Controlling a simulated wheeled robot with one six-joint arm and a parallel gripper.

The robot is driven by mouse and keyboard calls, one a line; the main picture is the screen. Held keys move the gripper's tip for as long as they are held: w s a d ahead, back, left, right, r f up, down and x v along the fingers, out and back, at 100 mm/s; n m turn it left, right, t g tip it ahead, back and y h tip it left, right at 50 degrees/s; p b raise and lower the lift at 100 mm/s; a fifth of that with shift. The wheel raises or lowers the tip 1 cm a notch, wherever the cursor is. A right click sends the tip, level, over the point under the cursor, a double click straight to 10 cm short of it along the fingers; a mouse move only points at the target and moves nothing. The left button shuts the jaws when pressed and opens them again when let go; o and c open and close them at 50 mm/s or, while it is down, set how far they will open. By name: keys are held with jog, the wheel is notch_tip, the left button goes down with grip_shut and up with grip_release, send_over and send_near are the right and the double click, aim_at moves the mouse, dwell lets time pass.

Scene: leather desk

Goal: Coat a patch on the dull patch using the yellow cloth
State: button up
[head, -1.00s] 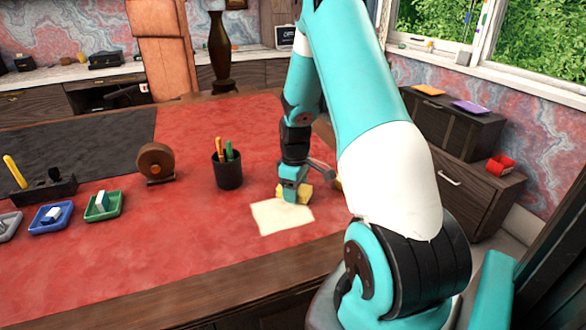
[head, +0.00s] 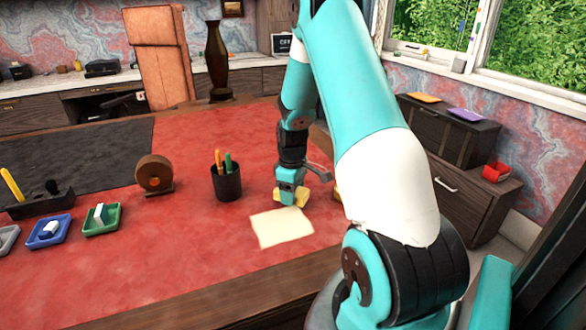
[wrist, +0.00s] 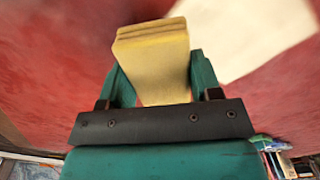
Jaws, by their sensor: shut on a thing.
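My gripper (head: 290,193) is shut on the yellow cloth (head: 281,197), a thick folded pad that sticks out on both sides of the jaws. In the wrist view the cloth (wrist: 152,62) stands between my green fingers. The dull patch (head: 282,228) is a pale cream, four-sided area on the red desk top. The cloth is just beyond the patch's far edge in the head view. The patch also shows at the upper right of the wrist view (wrist: 235,40). I cannot tell whether the cloth touches the desk.
A black pen cup (head: 227,184) stands left of my gripper. A brown round tape-like holder (head: 155,174), green tray (head: 112,222) and blue tray (head: 38,240) are farther left. Part of a yellow thing shows behind my arm. The red surface (head: 180,265) in front is clear.

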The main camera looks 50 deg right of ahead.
notch_tip(320, 180, up, 3)
jog(key=shift+w+a+f+p, duration=0.15)
jog(key=shift+f+p, duration=0.05)
jog(key=shift+p, duration=0.75)
jog(key=shift+r+p, duration=1.25)
jog(key=shift+r, duration=0.25)
